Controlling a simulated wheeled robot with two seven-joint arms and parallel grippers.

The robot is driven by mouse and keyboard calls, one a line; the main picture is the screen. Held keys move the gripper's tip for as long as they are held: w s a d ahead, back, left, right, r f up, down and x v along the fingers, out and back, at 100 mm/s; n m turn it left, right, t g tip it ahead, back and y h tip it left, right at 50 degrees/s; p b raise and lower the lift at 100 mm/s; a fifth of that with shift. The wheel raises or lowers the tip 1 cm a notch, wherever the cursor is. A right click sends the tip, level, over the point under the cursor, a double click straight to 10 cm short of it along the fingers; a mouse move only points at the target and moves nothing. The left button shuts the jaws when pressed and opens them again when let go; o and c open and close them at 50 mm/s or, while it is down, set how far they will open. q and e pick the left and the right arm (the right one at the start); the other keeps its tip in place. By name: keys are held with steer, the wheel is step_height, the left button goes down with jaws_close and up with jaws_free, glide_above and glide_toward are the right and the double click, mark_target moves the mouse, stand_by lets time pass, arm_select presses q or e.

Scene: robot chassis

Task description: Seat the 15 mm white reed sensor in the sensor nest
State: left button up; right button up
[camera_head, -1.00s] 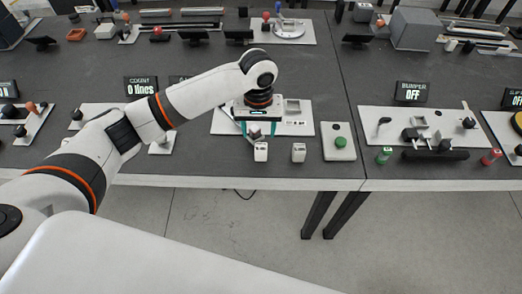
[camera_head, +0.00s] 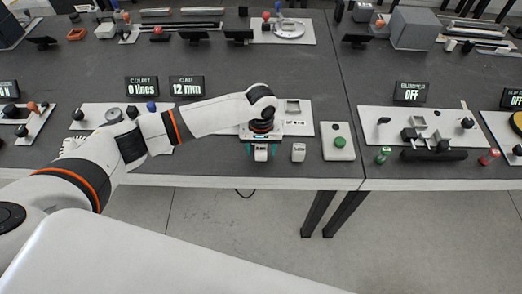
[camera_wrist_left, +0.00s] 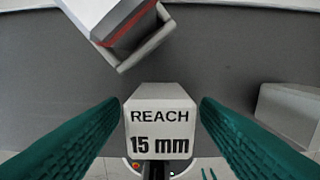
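The white sensor block marked "REACH 15 mm" (camera_wrist_left: 160,132) stands between the teal fingers of my left gripper (camera_wrist_left: 161,105) in the left wrist view. In the head view this block (camera_head: 261,154) is at the table's front edge, with my left gripper (camera_head: 261,150) above and around it. The gripper is open; narrow gaps show between fingers and block. A second white block (camera_head: 298,152) stands to the right and also shows in the wrist view (camera_wrist_left: 288,115). A grey square frame (camera_head: 293,107) sits on the white plate (camera_head: 304,128); I cannot tell whether it is the nest. My right gripper is not in view.
A grey piece with a red stripe (camera_wrist_left: 120,30) is close beyond the fingers in the wrist view. A plate with a green button (camera_head: 340,142) is to the right. The displays read "COUNT 0 lines" (camera_head: 141,86) and "GAP 12 mm" (camera_head: 187,87). The table's front edge is close.

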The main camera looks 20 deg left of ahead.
arm_select(q)
steer(key=c, duration=0.9)
steer(key=shift+c, duration=0.2)
steer(key=shift+r, duration=0.1)
